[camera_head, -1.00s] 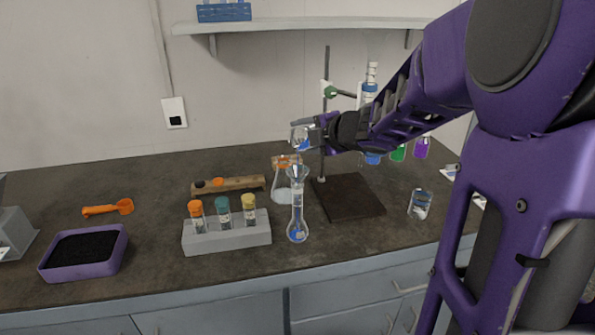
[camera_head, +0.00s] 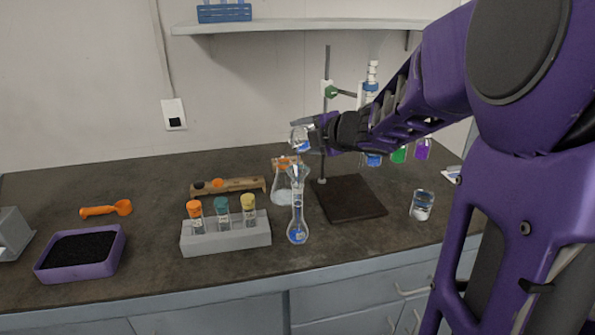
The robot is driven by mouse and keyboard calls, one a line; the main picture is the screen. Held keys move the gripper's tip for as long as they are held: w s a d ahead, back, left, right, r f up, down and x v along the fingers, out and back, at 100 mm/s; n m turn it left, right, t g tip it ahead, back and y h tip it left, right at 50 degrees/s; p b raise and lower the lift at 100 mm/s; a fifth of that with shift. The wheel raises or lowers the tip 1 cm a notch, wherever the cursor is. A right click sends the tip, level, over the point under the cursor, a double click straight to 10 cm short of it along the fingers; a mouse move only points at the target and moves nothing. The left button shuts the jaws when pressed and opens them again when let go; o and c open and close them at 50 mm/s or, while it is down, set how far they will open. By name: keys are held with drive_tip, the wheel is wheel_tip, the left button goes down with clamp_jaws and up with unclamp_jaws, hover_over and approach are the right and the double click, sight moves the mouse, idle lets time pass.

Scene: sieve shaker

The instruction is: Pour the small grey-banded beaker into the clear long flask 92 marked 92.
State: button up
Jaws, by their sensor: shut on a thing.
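A clear long-necked flask (camera_head: 298,208) stands upright near the front middle of the bench. A funnel-like flared top (camera_head: 297,175) sits at its mouth, and a blue label or content shows low in its bulb. My gripper (camera_head: 304,137) is shut on a small clear beaker (camera_head: 299,140) with blue in it. The beaker is held in the air above the flask's mouth, apart from it. Its tilt is hard to tell at this size, and its grey band and the flask's number cannot be read. My gripper's fingers hide part of the beaker.
A grey rack (camera_head: 227,236) with capped vials stands left of the flask. A conical flask (camera_head: 282,185) is close behind it. A stand with a dark base (camera_head: 350,198) and another beaker (camera_head: 422,205) are at right. A purple tray (camera_head: 119,256) and orange scoop (camera_head: 105,209) lie left.

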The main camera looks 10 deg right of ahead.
drive_tip(key=shift+a+f+n+t+h+b, duration=0.1)
drive_tip(key=shift+f+n+t+h+b, duration=0.25)
drive_tip(key=shift+b, duration=1.4)
drive_tip(key=shift+r, duration=0.1)
drive_tip(key=r+p, duration=0.1)
drive_tip(key=p, duration=0.1)
drive_tip(key=shift+r+p, duration=0.2)
drive_tip(key=shift+p, duration=0.1)
drive_tip(key=m+g+p, duration=0.1)
drive_tip(key=p, duration=0.3)
drive_tip(key=shift+r, duration=0.35)
drive_tip(key=f+m+g+y+p, duration=0.1)
drive_tip(key=p, duration=0.2)
drive_tip(key=shift+w+d+f+p, duration=0.1)
drive_tip(key=shift+d+p, duration=0.1)
drive_tip(key=shift+p, duration=0.15)
drive_tip(key=shift+f+y, duration=0.25)
drive_tip(key=shift+f, duration=0.3)
drive_tip(key=shift+r, duration=0.1)
